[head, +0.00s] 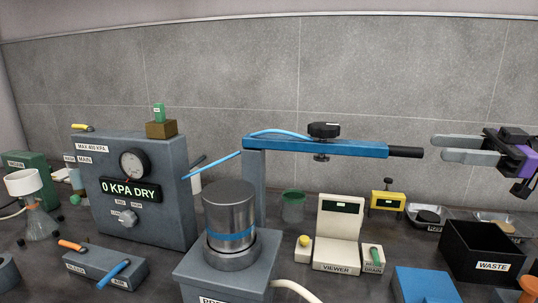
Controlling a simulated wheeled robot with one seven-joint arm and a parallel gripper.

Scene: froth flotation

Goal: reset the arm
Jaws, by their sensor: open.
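My gripper (445,150) is at the right of the head view, raised above the bench. Its two grey fingers point left and are apart, with nothing seen between them. The fingertips are just right of the black end of a blue lever arm (350,147); whether they touch it I cannot tell. The purple and black body of the gripper reaches the right edge of the picture.
A grey panel (172,205) reading "0 KPA DRY" stands left. A metal cylinder (228,210) sits on a grey pedestal (215,275). A viewer (337,230), yellow device (388,201) and black waste bin (485,267) stand right, below my gripper's level.

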